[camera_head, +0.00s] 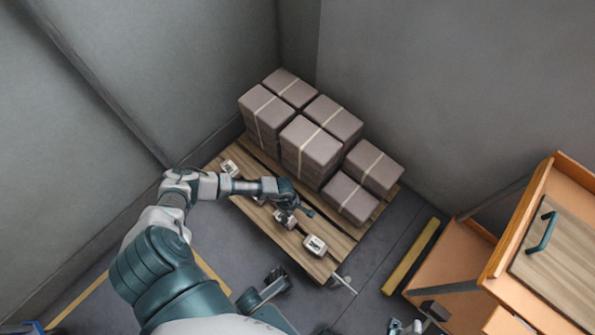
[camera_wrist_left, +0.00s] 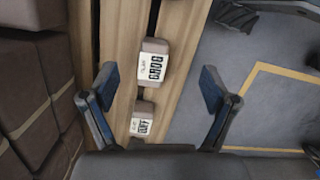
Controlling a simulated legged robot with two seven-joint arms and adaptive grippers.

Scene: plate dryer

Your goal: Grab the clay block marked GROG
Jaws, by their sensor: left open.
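The clay block marked GROG (camera_wrist_left: 151,66) is a small brown block with a white label, lying on the wooden boards in the left wrist view. In the head view its lettering is too small to read; it appears to be the labelled block nearest the pallet's front corner (camera_head: 315,245). My left gripper (camera_head: 297,209) is open and empty above the pallet. In the wrist view its fingers (camera_wrist_left: 158,75) show on either side of the GROG block, apart from it.
Another labelled block (camera_wrist_left: 142,119) lies close to GROG; more stand in the row, one at the far left (camera_head: 229,168). Stacked strapped brown blocks (camera_head: 311,146) fill the rear of the wooden pallet (camera_head: 322,268). An orange cabinet (camera_head: 520,240) stands right. Grey walls close the corner.

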